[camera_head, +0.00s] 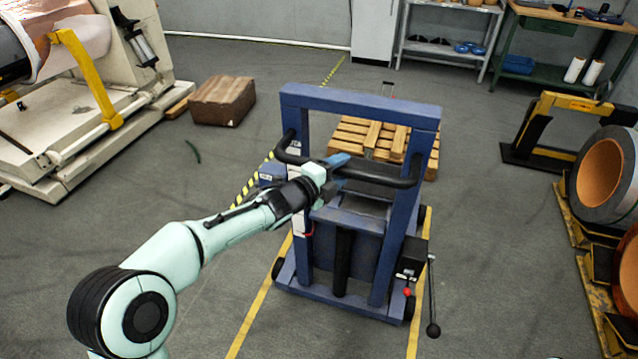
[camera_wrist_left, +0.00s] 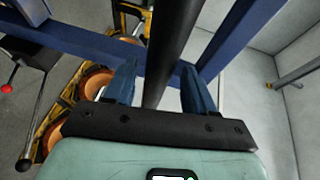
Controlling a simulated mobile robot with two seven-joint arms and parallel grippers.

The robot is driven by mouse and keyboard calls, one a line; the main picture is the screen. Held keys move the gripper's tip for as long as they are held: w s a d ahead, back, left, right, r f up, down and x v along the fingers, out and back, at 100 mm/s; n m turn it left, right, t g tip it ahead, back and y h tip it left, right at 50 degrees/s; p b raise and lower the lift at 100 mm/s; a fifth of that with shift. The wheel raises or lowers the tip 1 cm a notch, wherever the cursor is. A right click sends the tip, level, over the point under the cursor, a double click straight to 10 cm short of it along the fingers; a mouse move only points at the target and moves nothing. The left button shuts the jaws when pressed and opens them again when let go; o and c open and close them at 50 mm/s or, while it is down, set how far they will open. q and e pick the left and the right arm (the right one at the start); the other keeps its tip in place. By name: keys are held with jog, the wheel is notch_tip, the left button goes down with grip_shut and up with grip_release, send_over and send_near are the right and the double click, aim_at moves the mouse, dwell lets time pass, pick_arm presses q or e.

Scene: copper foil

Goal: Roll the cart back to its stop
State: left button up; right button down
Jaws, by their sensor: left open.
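The blue cart (camera_head: 360,106) stands upright on the floor between yellow lines, with a black push handle (camera_head: 395,183) across its near side. My left gripper (camera_head: 341,166) is at the middle of this handle. In the left wrist view, the open blue fingers (camera_wrist_left: 158,88) have the black handle bar (camera_wrist_left: 172,45) running between them, with a gap visible on each side. A lever with a black knob (camera_head: 433,330) hangs at the cart's right side. I cannot make out the stop. My right gripper is not in view.
A wooden pallet (camera_head: 352,138) lies behind the cart, and a brown box (camera_head: 222,100) sits to the left. Copper coils (camera_head: 604,172) line the right side. A cream machine (camera_head: 75,110) stands at left. Grey floor is clear on both sides of the cart.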

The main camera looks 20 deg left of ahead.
pick_arm(q)
jog(key=v, duration=0.9)
jog(key=shift+r, duration=0.1)
jog(key=s+f+n+g+y+p, duration=0.1)
jog(key=s+f+n+g+p, duration=0.3)
jog(key=f, duration=0.6)
jog(key=s+d+f+n+g+y, duration=0.1)
jog(key=s+f+n, duration=0.3)
jog(key=f, duration=0.6)
jog(key=s+f+n+g+y+p, duration=0.1)
jog(key=s+f+n+g, duration=0.1)
jog(key=f+n, duration=0.6)
jog(key=s+d+f+n+g+p, duration=0.1)
jog(key=s+f+n+g, duration=0.2)
jog(key=s, duration=0.6)
jog(key=s+d+f+n+g+p, duration=0.1)
jog(key=s+f+n+g+p, duration=0.1)
jog(key=s+f, duration=0.4)
jog(key=s+d+f+n+g+p, duration=0.1)
jog(key=s+f+n+g, duration=0.2)
jog(key=s, duration=0.9)
jog(key=shift+d+f+n+g+p, duration=0.35)
jog(key=shift+f+n, duration=0.4)
jog(key=shift+n, duration=0.35)
